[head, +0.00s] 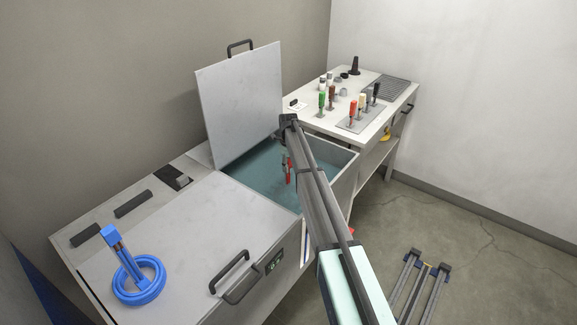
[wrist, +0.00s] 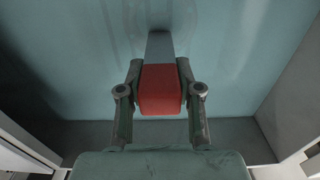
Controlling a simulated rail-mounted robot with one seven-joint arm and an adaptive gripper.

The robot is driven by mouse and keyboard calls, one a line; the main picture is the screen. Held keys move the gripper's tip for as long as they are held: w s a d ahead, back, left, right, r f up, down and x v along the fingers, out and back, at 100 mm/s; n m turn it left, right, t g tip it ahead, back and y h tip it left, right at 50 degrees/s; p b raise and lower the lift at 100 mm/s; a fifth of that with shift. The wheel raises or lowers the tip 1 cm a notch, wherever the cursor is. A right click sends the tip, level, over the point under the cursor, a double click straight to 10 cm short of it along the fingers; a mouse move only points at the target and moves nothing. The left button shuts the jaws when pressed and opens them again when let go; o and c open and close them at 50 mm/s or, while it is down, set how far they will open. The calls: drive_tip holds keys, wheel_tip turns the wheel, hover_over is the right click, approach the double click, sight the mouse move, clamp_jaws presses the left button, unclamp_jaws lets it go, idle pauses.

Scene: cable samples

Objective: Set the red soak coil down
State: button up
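In the wrist view, my gripper (wrist: 160,76) has its two fingertips against the sides of a red block (wrist: 160,90), which appears to be the grip end of the red soak coil. A grey strip extends beyond the block, over the blue-green tank floor. I cannot make out the coil's loops. In the head view, a small red part (head: 286,170) shows inside the open tank (head: 255,180), just left of my arm. My arm hides part of the tank there, and I cannot tell whether the coil touches the bottom.
The tank's lid (head: 240,105) stands raised at the back. A blue coil (head: 138,282) lies on the closed left lid (head: 185,250), its handle upright. A farther bench (head: 375,85) holds several coloured-handled tools. Tank walls stand close around my gripper.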

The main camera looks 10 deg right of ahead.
drive_tip(key=o, duration=0.4)
drive_tip(key=shift+c, duration=0.2)
drive_tip(key=shift+r, duration=0.15)
wheel_tip(320, 180, up, 12)
drive_tip(key=b, duration=0.4)
